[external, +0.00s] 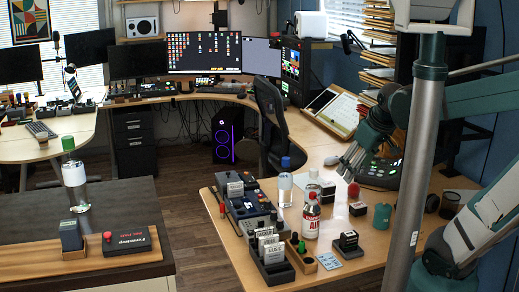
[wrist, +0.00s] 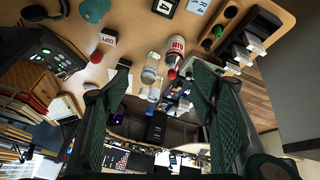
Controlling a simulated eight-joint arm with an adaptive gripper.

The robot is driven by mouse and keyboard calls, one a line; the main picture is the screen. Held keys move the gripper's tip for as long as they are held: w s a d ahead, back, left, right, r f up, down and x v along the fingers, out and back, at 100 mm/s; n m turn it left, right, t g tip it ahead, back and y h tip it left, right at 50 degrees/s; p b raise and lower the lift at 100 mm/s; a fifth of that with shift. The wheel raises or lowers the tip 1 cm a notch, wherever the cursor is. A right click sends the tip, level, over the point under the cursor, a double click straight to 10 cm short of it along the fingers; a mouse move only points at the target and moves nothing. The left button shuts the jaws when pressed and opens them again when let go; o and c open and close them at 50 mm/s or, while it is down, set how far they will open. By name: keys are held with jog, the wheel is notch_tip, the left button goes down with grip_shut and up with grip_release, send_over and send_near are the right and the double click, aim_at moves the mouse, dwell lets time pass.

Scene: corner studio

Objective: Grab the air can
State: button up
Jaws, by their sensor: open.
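The air can (external: 311,222) is a white and red can with a red cap, upright near the middle of the wooden desk (external: 345,270). In the wrist view the can (wrist: 175,48) lies between the finger lines, beyond the fingertips. My gripper (external: 346,165) is open and empty, above the desk, up and to the right of the can in the external view. In the wrist view its two green-padded fingers (wrist: 160,82) are wide apart, and nothing touches them.
A clear bottle with a blue cap (external: 285,188) stands close behind the can. Left of it are black devices (external: 250,208) and a card holder (external: 270,258). A black block (external: 347,241) and a teal object (external: 382,216) stand to the right.

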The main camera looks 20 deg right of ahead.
jog(key=w, duration=0.1)
jog(key=n+g+p, duration=0.1)
jog(key=n+g, duration=0.2)
jog(key=n, duration=0.5)
send_near(312, 200)
jog(key=s+d+r, duration=0.3)
jog(key=s+r, duration=0.1)
jog(key=s, duration=0.1)
jog(key=w+a+f+n+g, duration=0.1)
jog(key=w+f+n, duration=0.1)
jog(key=f, duration=0.2)
jog(key=w+f+n+p, duration=0.1)
jog(key=w+f+n, duration=0.1)
jog(key=f+n, duration=0.1)
jog(key=w+a+f+n+g, duration=0.1)
jog(key=w+f+n, duration=0.1)
jog(key=f+n, duration=0.1)
jog(key=shift+w+a+f+g, duration=0.15)
jog(key=shift+w+a+f, duration=0.05)
jog(key=shift+f, duration=0.2)
jog(key=shift+w+a+f+g, duration=0.15)
jog(key=shift+w+a+f, duration=0.05)
jog(key=shift+f, duration=0.2)
jog(key=shift+w+a+f+n, duration=0.15)
jog(key=shift+w+f+n, duration=0.1)
jog(key=shift+f+n, duration=0.4)
jog(key=shift+f, duration=0.1)
jog(key=shift+f+m, duration=0.25)
jog(key=shift+f, duration=1.05)
jog(key=shift+f, duration=0.1)
